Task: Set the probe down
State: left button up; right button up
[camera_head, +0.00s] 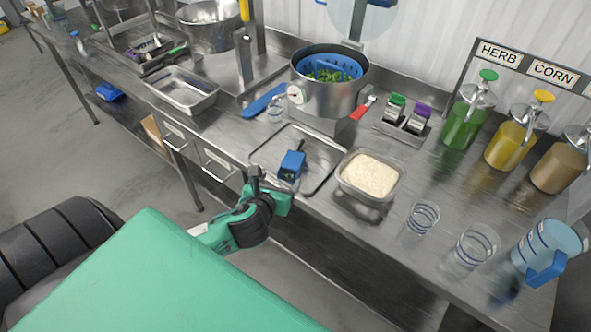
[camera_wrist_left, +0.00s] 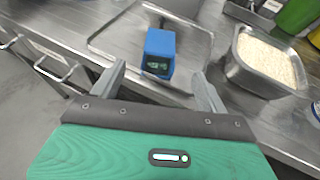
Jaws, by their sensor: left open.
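The probe (camera_head: 291,166) is a blue block with a small dark display and a dark stem. It rests on a shallow metal tray (camera_head: 262,153) near the front edge of the counter. The probe also shows in the left wrist view (camera_wrist_left: 159,54), in front of my fingers. My left gripper (camera_head: 268,180) is at the counter's front edge, just short of the probe. In the left wrist view its two fingers (camera_wrist_left: 160,85) are spread wide, with nothing gripped between them. My right gripper is not in view.
A rice container (camera_head: 347,188) stands right of the tray, with glasses (camera_head: 422,217) and a blue-handled jug (camera_head: 548,250) farther right. A pot (camera_head: 330,100) with a blue strainer stands behind. A metal pan (camera_head: 182,92) is at left. Bottles (camera_head: 468,115) line the back right.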

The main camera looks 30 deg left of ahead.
aim_at(292, 162)
pick_arm(q)
jog(key=p+x, duration=0.1)
jog(key=x, duration=0.6)
jog(key=shift+w+a, duration=0.15)
jog(key=shift+w, duration=0.05)
jog(key=shift+w+a+f, duration=0.15)
jog(key=shift+w+f, duration=0.1)
jog(key=shift+w, duration=0.4)
jog(key=p+x, duration=0.2)
jog(key=x, duration=0.2)
jog(key=shift+w, duration=0.1)
jog(key=shift+w+f, duration=0.2)
jog(key=shift+w, duration=0.15)
jog(key=c, duration=1.2)
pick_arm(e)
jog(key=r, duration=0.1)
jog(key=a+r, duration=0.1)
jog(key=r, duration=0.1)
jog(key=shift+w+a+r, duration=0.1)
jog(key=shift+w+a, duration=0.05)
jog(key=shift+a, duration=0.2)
pick_arm(q)
jog(key=shift+r, duration=0.1)
